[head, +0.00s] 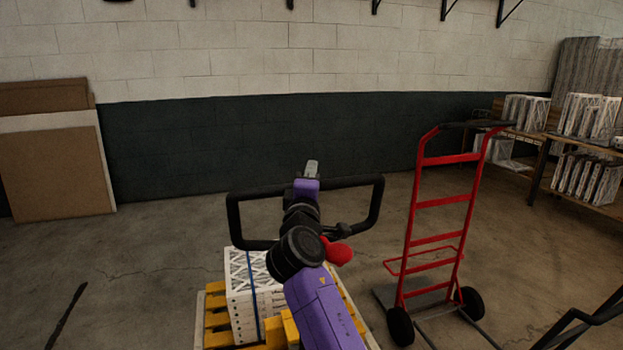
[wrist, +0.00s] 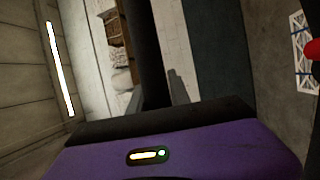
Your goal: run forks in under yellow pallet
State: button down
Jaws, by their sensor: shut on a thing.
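The yellow pallet (head: 217,320) shows at the bottom of the head view. A white stack of boxed filters (head: 240,300) with a dark blue strap stands on it. A black loop handle (head: 376,205) with a red part (head: 338,252) rises in front of the pallet. My gripper (head: 312,170) is at the far bar of this loop, shut on it. In the wrist view a dark bar of the handle (wrist: 147,45) runs up between the fingers (wrist: 162,98). My purple arm covers the handle's middle and part of the pallet. I cannot make out the forks.
A red hand truck (head: 437,203) with black wheels stands close to the right. Shelves with white filters (head: 590,120) stand at the far right. Brown panels (head: 55,170) lean on the left wall. Black tubing (head: 580,322) shows at bottom right.

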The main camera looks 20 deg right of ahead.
jog(key=shift+w+f, duration=0.2)
jog(key=shift+f, duration=0.4)
jog(key=c, duration=1.3)
grip_release()
jog(key=shift+c, duration=0.2)
jog(key=shift+o, duration=0.7)
jog(key=shift+r, duration=0.25)
jog(key=v, duration=0.8)
jog(key=shift+w, duration=0.1)
